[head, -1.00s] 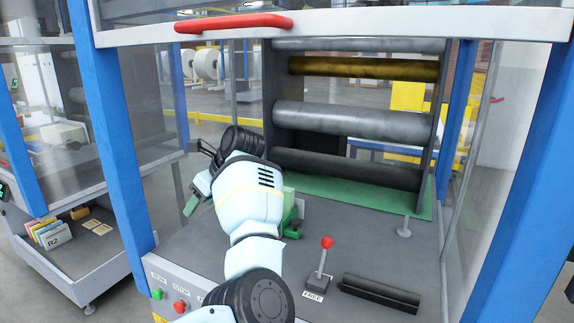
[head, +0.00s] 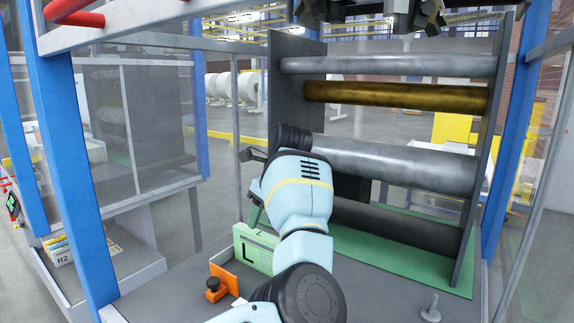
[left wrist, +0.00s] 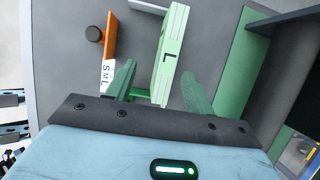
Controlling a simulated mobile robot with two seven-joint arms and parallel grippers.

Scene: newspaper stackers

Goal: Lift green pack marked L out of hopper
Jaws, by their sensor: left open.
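The light green pack marked L (head: 253,248) stands on the grey deck beside an orange plate, left of my left wrist. It also shows in the left wrist view (left wrist: 171,52), with its L facing the camera. My left gripper (left wrist: 158,84) is open, with its two green fingers on either side of the pack's near end and a gap visible on each side. In the head view the wrist hides part of the gripper and pack. The orange plate (left wrist: 109,45) carries a dark knob and a white strip lettered S M L. The hopper's full outline is hidden. My right gripper cannot be made out.
Large grey and brass rollers (head: 400,97) stand between dark side plates behind the wrist, above a green mat (head: 400,248). Blue posts (head: 75,190) and clear panels flank the deck. A red handle (head: 75,14) is at upper left. A small metal peg (head: 431,308) stands at front right.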

